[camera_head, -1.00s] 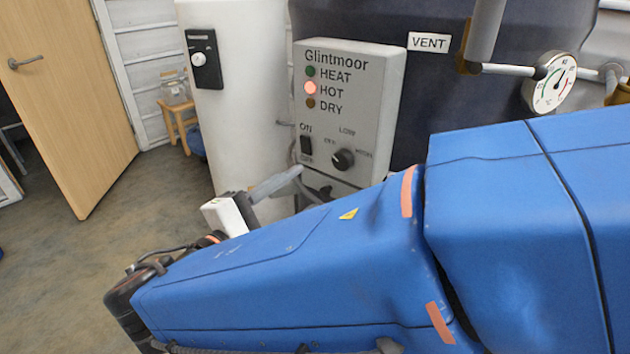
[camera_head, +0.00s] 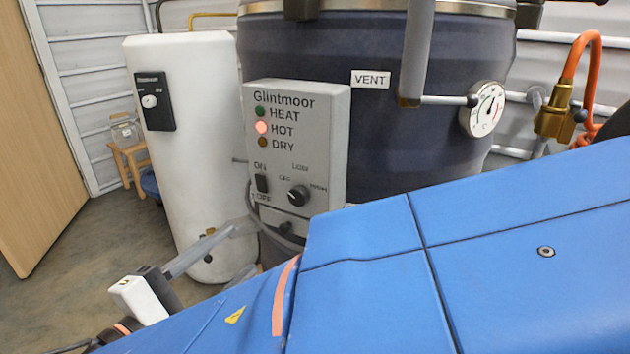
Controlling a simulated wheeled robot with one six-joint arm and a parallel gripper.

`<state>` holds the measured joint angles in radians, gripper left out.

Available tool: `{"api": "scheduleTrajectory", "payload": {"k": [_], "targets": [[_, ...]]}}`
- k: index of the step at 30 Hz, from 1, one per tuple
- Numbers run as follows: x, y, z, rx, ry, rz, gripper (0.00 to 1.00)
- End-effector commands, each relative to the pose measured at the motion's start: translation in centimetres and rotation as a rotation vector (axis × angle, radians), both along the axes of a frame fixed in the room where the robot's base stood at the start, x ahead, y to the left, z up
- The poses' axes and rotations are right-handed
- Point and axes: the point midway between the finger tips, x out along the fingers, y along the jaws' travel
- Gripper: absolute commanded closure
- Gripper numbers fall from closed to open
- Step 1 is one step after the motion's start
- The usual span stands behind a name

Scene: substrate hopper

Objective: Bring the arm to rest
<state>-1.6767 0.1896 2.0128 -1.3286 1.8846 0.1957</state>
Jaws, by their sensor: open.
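My blue arm (camera_head: 380,270) fills the lower right of the head view and slopes down to the lower left. My gripper (camera_head: 240,252) shows only in part beyond the arm, with grey fingers apart and nothing seen between them. It appears in front of the white cylinder (camera_head: 190,110), left of the grey control box (camera_head: 300,150); I cannot tell whether it touches anything. The lower part of the gripper and wrist is hidden by the arm.
A dark hopper drum (camera_head: 370,130) stands behind the control box, whose HOT lamp is lit. A pipe with a dial gauge (camera_head: 486,108) and a brass valve with an orange hose (camera_head: 555,118) are at right. A wooden door (camera_head: 30,150) and open floor lie left.

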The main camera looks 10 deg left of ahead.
Motion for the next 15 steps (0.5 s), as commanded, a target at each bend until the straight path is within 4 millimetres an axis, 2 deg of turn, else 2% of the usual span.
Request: {"api": "scheduleTrajectory", "payload": {"k": [5,8,12,15], "targets": [[2.4,-2.2,-0.1,0.012,0.044,-0.050,0.49],[5.2,-5.1,-0.5,0.029,0.102,-0.112,0.49],[8.9,-10.1,-1.4,0.070,0.202,-0.211,0.49],[10.9,-13.7,-2.1,0.107,0.267,-0.280,0.49]]}}
